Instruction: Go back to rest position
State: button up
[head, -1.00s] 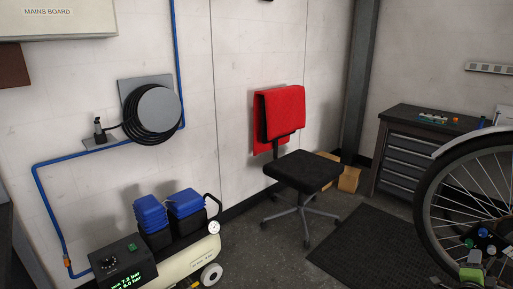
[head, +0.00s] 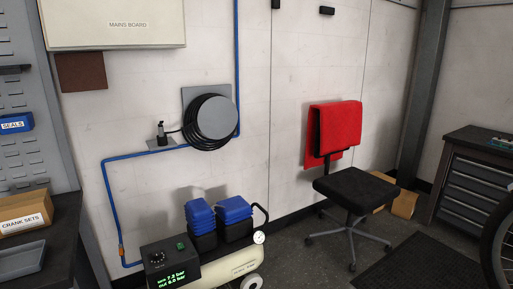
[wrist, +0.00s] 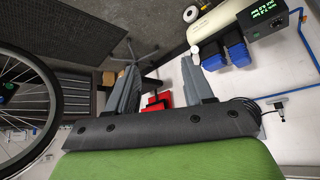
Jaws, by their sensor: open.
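My gripper (wrist: 158,70) shows only in the wrist view, which looks upside down. Its two grey fingers stand apart with nothing between them, so it is open and empty. The dark palm and the green body of my gripper fill the bottom of that view. My arm does not show in the head view now. Beyond the fingers, the red cloth (wrist: 158,101) and part of the black chair are visible, apart from the gripper.
An air compressor (head: 232,266) with blue-topped boxes stands by the wall, below a hose reel (head: 214,118). A black chair (head: 355,187) with a red cloth (head: 335,130) is right of it. A drawer cabinet (head: 478,185) and bike wheel (head: 497,245) are at right. A bench (head: 55,245) is left.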

jog(key=s+a+f+n+g, duration=0.1)
jog(key=s+a+f+n, duration=0.1)
jog(key=s, duration=0.5)
notch_tip(320, 180, up, 14)
jog(key=p, duration=1.3)
jog(key=shift+w+d+y, duration=0.15)
jog(key=shift+w+y, duration=0.1)
jog(key=shift+y, duration=0.05)
jog(key=shift+f, duration=0.15)
jog(key=o, duration=0.9)
jog(key=shift+w, duration=0.1)
